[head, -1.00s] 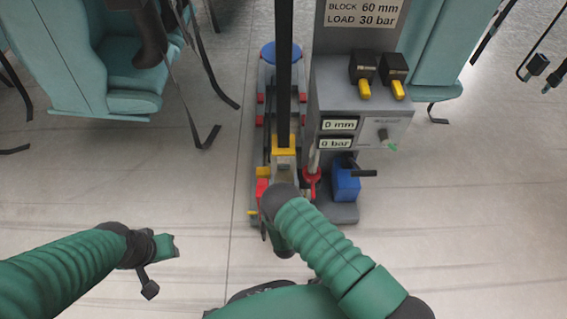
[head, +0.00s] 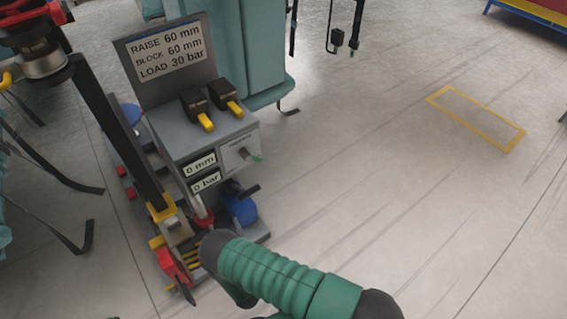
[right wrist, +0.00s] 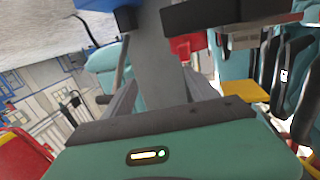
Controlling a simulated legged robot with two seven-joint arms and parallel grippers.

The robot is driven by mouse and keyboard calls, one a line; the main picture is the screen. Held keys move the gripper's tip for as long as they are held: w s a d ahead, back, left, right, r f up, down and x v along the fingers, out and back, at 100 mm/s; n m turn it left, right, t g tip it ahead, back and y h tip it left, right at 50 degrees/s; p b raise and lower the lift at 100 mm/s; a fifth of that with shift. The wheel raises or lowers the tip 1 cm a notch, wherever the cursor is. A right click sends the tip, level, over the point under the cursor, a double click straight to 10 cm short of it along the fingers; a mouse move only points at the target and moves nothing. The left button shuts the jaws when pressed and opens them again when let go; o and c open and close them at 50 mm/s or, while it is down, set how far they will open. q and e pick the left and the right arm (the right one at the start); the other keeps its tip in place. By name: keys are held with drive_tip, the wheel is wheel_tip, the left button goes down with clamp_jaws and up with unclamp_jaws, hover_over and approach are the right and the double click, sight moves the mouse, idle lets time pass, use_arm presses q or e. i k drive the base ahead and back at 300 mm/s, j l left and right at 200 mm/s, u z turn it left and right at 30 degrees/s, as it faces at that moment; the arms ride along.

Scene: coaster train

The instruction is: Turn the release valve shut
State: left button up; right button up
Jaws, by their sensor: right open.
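The grey jack unit (head: 190,145) stands at the left of the head view, with displays reading 0 mm and 0 bar. Low on it are a red collar (head: 204,220) around a pale rod and a blue block (head: 240,207) with a black lever. I cannot tell which part is the release valve. My right gripper is low beside the unit, its fingers mostly hidden behind my arm in the head view. In the right wrist view it (right wrist: 163,95) is open, with a grey post beyond its fingers.
A black bar (head: 115,130) rises above the jack's yellow collar. Two black switches with yellow levers (head: 207,122) sit on the panel. A sign (head: 165,54) lists raise, block and load values. Teal seats hang behind. The floor to the right is clear, with a yellow outline (head: 475,117).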

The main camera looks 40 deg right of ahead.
sight(246, 155)
drive_tip(key=z, duration=0.95)
